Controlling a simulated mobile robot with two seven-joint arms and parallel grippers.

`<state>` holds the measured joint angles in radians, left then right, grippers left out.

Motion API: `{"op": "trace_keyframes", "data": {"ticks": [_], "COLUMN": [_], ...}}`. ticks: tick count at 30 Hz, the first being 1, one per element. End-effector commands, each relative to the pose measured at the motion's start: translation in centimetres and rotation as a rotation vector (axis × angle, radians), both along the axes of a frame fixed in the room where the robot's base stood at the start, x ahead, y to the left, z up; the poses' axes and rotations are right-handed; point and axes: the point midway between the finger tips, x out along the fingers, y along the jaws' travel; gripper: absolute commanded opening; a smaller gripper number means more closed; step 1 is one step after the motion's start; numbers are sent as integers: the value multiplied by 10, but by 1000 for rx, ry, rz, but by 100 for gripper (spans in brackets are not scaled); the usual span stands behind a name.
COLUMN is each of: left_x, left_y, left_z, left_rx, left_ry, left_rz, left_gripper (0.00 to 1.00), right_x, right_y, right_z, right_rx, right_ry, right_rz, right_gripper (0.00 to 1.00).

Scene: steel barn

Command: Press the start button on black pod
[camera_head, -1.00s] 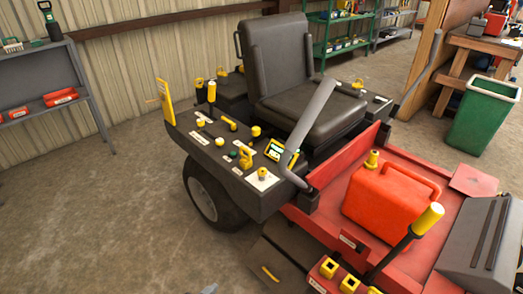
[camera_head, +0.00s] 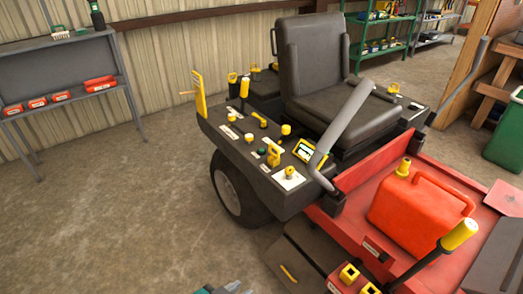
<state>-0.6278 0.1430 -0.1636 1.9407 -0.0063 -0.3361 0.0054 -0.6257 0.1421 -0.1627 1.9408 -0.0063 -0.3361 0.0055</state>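The black pod (camera_head: 243,166) is the dark side console on the left of the red riding mower, over its wheel. Its top carries several yellow controls, among them a tall lever (camera_head: 244,88), a round knob (camera_head: 285,130) and an upright handle (camera_head: 273,155). A small dark green button (camera_head: 261,151) sits beside that handle. A yellow-framed display (camera_head: 304,149) is near the seat. Labels are too small to read, so I cannot tell which control is the start button. Neither gripper can be made out in the view.
A grey bent bar (camera_head: 345,125) rises by the black seat (camera_head: 336,97). A red can (camera_head: 420,208) sits on the mower's front. A grey shelf (camera_head: 66,70) stands at left. Floor left of the pod is clear. An unidentified teal-grey piece (camera_head: 225,289) shows at the bottom edge.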

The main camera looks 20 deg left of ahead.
Motion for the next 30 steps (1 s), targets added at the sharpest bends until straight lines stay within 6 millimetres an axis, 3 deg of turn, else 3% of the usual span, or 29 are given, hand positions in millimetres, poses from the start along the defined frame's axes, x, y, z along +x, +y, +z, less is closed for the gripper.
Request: {"op": "trace_keyframes", "data": {"ticks": [7,30], "left_x": [0,3], "left_y": [0,1], "left_z": [0,2], "left_rx": [0,1], "left_ry": [0,-6], "left_rz": [0,1], "left_gripper": [0,0], "right_x": [0,0], "right_y": [0,0], "right_z": [0,0], "right_rx": [-1,-1], "right_ry": [1,1], "right_rz": [1,1], "right_gripper": [38,38]}}
